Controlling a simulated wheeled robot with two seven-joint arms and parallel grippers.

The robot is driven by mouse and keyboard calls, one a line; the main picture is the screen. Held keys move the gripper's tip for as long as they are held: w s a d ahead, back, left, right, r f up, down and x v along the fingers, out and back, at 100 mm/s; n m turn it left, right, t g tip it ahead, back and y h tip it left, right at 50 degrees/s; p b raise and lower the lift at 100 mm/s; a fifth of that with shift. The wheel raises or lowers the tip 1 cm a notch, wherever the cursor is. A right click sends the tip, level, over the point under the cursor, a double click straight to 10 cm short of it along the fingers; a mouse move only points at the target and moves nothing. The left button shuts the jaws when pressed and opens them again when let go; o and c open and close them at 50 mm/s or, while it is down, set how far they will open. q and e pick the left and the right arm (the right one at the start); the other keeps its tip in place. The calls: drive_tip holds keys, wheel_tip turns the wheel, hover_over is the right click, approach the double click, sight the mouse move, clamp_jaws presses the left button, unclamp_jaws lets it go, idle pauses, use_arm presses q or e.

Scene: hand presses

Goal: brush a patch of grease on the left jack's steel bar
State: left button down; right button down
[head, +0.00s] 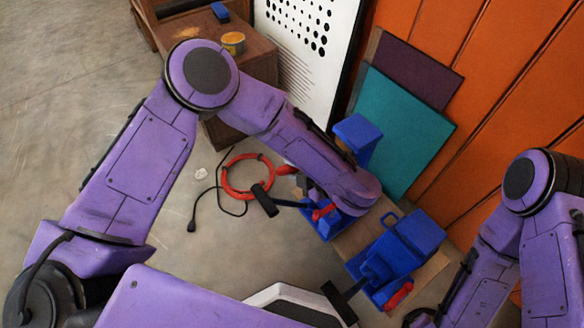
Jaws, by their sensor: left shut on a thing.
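The left jack (357,133) is a blue hand press on a wooden board, with a long lever ending in a black grip (265,200). My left arm reaches over it from the left. My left gripper (352,198) is at the jack, its fingers hidden under my wrist. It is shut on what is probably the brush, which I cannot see. The jack's steel bar and any grease patch are also hidden behind my arm. My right gripper (425,318) is low at the bottom edge, mostly out of frame, and its jaws cannot be made out.
A second blue press (410,240) with a black grip stands to the right. A wooden cabinet (250,60) at the back holds an open yellow tin (232,42) and a blue block (220,12). A red coil (240,178) and black cable lie on the floor. Panels lean against the orange wall.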

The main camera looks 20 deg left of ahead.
use_arm(q)
drive_tip(key=shift+d, duration=0.15)
drive_tip(key=shift+w+p, duration=0.15)
drive_tip(key=shift+p, duration=1.5)
